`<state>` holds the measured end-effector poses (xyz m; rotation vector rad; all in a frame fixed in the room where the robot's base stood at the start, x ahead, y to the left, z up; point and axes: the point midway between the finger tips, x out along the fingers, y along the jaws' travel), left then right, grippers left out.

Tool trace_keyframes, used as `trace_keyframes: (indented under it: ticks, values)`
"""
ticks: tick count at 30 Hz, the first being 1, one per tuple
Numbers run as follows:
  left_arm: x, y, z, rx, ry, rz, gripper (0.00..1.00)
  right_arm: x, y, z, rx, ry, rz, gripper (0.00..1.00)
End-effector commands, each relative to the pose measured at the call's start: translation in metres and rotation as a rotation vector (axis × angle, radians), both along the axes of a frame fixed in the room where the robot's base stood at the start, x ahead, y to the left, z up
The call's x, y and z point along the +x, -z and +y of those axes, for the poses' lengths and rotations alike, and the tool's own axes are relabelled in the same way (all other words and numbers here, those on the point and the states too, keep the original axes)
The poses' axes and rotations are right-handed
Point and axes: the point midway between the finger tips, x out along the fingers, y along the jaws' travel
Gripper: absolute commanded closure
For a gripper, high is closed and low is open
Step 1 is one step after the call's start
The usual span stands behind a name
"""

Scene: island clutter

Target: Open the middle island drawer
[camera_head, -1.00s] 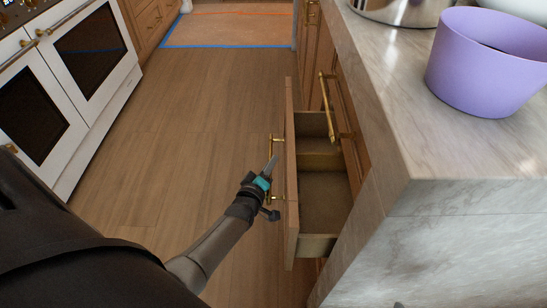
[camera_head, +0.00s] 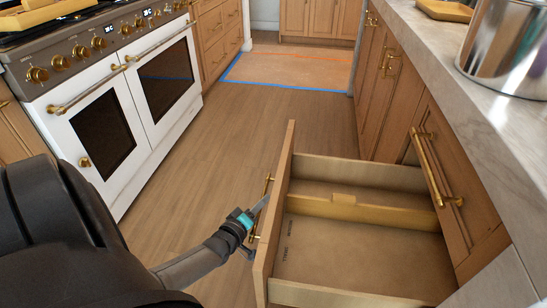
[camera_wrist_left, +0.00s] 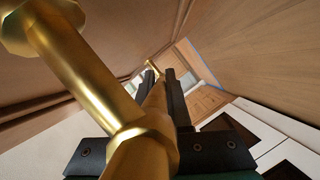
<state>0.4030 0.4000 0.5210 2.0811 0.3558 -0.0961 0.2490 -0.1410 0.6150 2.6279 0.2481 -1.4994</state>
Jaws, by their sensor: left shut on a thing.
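The wooden island drawer (camera_head: 345,262) is pulled well out of the island at the right of the head view. Its inside is bare apart from a wooden divider (camera_head: 360,208). My left gripper (camera_head: 256,212) is at the brass handle (camera_head: 266,195) on the drawer's front, shut on it. In the left wrist view the brass bar (camera_wrist_left: 148,125) runs between the dark fingers (camera_wrist_left: 165,88). My right gripper is not in view.
A white double oven (camera_head: 125,105) stands across the aisle at the left. The wood floor (camera_head: 235,130) between is clear. The marble counter (camera_head: 455,65) holds a metal pot (camera_head: 510,45). A larger brass handle (camera_head: 425,165) is on the island front behind the drawer.

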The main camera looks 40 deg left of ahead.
Motion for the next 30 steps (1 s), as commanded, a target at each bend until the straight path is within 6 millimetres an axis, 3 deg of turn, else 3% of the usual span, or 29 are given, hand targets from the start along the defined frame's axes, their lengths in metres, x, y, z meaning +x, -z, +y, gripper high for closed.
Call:
trace_keyframes:
  ticks: [14, 15, 23, 30]
  values:
    - [-0.0047, 0.0011, 0.0060, 0.000, 0.002, 0.003, 1.00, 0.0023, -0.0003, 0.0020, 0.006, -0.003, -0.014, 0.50]
    - [-0.0046, 0.0012, 0.0059, 0.000, 0.002, 0.003, 0.83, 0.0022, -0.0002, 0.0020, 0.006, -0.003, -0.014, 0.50]
    - [-0.0043, 0.0007, 0.0059, 0.000, 0.001, 0.002, 0.54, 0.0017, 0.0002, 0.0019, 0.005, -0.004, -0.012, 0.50]
    - [-0.0043, 0.0002, 0.0057, 0.000, 0.000, 0.001, 0.54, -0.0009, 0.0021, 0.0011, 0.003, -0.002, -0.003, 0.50]
